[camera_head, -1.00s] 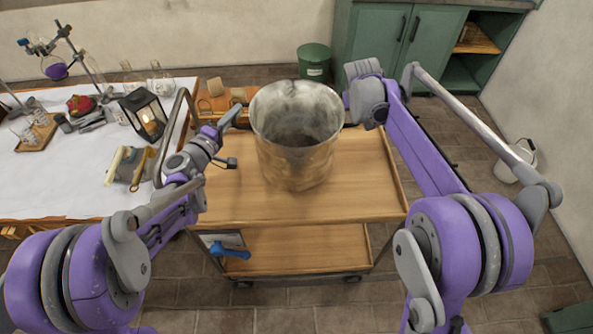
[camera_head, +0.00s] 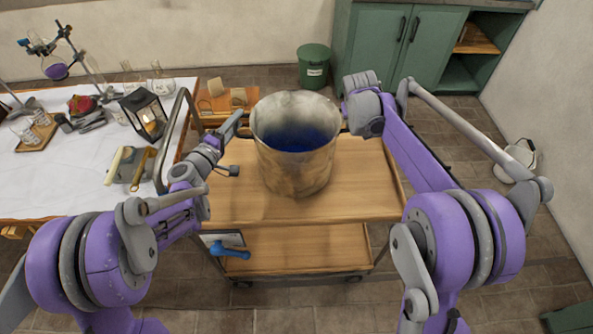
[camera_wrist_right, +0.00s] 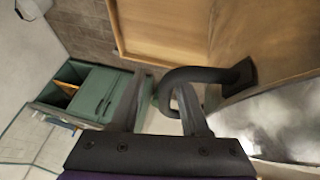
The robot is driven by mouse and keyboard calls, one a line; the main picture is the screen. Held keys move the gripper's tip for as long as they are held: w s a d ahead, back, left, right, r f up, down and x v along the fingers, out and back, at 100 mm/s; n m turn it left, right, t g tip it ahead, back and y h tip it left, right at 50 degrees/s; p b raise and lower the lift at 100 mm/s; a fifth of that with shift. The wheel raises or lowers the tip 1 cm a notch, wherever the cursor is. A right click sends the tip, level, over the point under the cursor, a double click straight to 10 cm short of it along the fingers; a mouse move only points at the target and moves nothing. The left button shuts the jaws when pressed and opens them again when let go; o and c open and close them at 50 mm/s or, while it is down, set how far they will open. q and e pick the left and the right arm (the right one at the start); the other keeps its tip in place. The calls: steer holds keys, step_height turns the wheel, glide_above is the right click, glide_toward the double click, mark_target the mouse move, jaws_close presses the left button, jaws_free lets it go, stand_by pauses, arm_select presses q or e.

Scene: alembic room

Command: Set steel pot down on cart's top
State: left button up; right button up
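The steel pot (camera_head: 290,170) stands upright over the middle of the cart's top (camera_head: 365,190), with blue liquid inside. Its base looks at or very near the wood; I cannot tell whether it touches. My left gripper (camera_head: 238,122) is at the pot's left side, and its grip on that side is too small to make out. My right gripper is behind its own wrist at the pot's right side in the head view. In the right wrist view, the right gripper's (camera_wrist_right: 158,108) fingers stand apart, with the pot's dark curved handle (camera_wrist_right: 195,75) between them.
A white-covered table (camera_head: 60,180) with glassware and a lantern (camera_head: 146,115) stands left of the cart. A green bin (camera_head: 314,66) and green cabinet (camera_head: 410,45) are behind. The cart's top is clear in front of and right of the pot.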

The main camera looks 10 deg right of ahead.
stand_by(0.3)
arm_select(q)
steer(key=v, duration=1.2)
arm_select(e)
steer(key=v, duration=1.2)
steer(key=shift+s, duration=0.15)
